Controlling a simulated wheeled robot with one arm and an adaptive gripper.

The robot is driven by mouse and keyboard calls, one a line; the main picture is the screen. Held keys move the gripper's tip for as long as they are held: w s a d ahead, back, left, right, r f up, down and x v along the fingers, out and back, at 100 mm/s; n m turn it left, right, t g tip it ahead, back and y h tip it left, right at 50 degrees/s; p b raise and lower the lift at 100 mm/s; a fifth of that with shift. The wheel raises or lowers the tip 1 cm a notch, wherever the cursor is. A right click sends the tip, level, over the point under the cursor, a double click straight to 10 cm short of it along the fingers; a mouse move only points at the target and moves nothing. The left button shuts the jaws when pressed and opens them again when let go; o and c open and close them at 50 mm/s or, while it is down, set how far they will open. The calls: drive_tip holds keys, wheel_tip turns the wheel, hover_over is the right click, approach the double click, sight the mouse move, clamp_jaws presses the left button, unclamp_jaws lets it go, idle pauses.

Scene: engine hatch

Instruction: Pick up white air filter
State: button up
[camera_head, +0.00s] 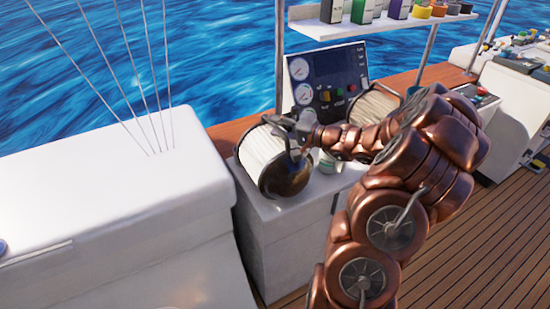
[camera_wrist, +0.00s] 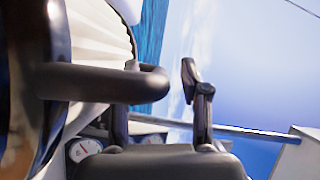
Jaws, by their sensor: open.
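A white pleated air filter (camera_head: 262,147) with a dark, rounded end cap (camera_head: 284,176) lies on its side on a grey-white cabinet in the head view. My gripper (camera_head: 299,124) is at the cap end, close to its bent handle. In the wrist view, the filter's white pleats (camera_wrist: 98,30) fill the upper left. The dark handle (camera_wrist: 105,82) reaches from the cap across the left finger into the gap between the fingers. My gripper (camera_wrist: 160,70) is open, its right finger apart from the handle. I cannot tell whether the left finger touches it.
A second white pleated filter (camera_head: 373,104) lies partly behind my arm. A gauge panel (camera_head: 325,78) stands behind the cabinet (camera_head: 285,235). A shelf (camera_head: 385,25) with bottles hangs above. A white hull block (camera_head: 110,215) is at left, with thin rods rising from it.

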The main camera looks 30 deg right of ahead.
drive_tip(key=shift+w+a+f, duration=0.1)
drive_tip(key=shift+w+a, duration=0.1)
drive_tip(key=shift+w, duration=0.15)
clamp_jaws()
idle(0.6)
